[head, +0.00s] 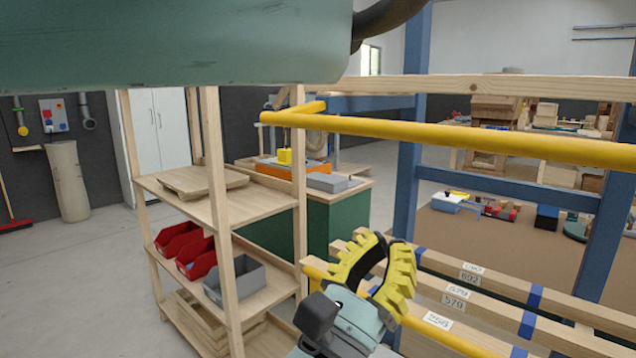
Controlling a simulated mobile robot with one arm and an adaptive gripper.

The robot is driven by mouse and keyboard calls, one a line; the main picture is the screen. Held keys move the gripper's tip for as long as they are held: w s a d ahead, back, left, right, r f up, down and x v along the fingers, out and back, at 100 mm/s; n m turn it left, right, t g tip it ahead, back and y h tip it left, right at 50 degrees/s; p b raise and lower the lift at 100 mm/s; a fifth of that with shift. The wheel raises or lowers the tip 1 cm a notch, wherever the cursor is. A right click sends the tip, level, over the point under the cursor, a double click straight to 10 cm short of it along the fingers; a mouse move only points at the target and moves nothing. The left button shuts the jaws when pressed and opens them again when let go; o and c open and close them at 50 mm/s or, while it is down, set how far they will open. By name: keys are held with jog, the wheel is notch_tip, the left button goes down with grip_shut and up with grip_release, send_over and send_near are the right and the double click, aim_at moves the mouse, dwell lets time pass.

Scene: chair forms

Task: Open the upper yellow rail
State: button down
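The upper yellow rail (450,136) crosses the head view from the middle to the right edge. Its left end has a short bent piece at the wooden upright. A lower yellow rail (455,338) runs behind my gripper and out at the bottom. My gripper (389,241) has yellow ribbed fingers that point up, with a gap between them and nothing seen in it. It appears below the upper rail in the picture, apart from it. My gripper covers part of the lower rail; I cannot tell whether they touch.
Numbered wooden beams (480,290) with blue bands lie right of my gripper. Blue posts (406,190) stand behind the upper rail. A wooden shelf (270,275) with red and grey bins is at left. Grey floor (75,270) is open at far left.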

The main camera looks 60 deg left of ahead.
jog(key=w+a+r+p, duration=0.1)
jog(key=w+r+p, duration=0.4)
jog(key=r, duration=0.3)
jog(key=shift+w+a+r+p, duration=0.2)
jog(key=shift+r+p, duration=0.2)
jog(key=shift+p, duration=0.15)
jog(key=shift+b, duration=0.55)
jog(key=shift+d+r, duration=0.1)
